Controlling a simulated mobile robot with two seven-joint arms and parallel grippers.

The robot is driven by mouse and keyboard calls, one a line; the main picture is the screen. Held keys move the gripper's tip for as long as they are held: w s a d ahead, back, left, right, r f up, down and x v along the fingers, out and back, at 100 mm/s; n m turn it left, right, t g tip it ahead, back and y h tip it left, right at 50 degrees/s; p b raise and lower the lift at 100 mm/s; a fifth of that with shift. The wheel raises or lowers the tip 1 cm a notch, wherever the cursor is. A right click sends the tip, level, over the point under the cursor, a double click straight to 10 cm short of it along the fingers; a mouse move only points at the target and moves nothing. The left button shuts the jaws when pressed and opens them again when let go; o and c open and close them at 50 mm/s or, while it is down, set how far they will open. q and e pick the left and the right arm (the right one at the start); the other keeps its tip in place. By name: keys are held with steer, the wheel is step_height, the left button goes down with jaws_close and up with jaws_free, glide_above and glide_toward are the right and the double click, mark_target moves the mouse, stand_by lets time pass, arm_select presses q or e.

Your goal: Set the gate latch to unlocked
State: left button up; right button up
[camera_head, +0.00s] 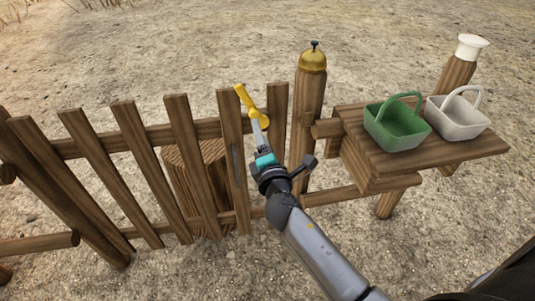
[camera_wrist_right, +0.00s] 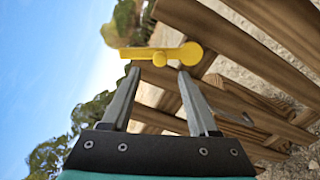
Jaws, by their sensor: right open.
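The yellow gate latch (camera_head: 245,97) is mounted near the top of a slat of the wooden gate (camera_head: 183,150), beside the gate post. Its arm slants up and to the left from a round end. In the right wrist view the latch (camera_wrist_right: 150,53) lies across the picture just beyond my fingertips, its round end at the right. My right gripper (camera_head: 258,124) is open, close to the latch's round end. In the wrist view the right gripper (camera_wrist_right: 158,74) has its two fingers apart with nothing clearly between them. My left gripper is not in view.
A post with a golden bell (camera_head: 313,59) stands right of the latch. A wooden shelf (camera_head: 450,150) at the right bears a green basket (camera_head: 398,132) and a white basket (camera_head: 458,120). A tree stump (camera_head: 190,170) stands behind the gate. A white-topped post (camera_head: 471,47) rises behind the shelf.

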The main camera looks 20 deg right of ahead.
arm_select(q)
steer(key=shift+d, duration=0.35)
arm_select(e)
steer(key=v, duration=0.7)
steer(key=shift+s, duration=0.3)
steer(key=shift+c, duration=0.2)
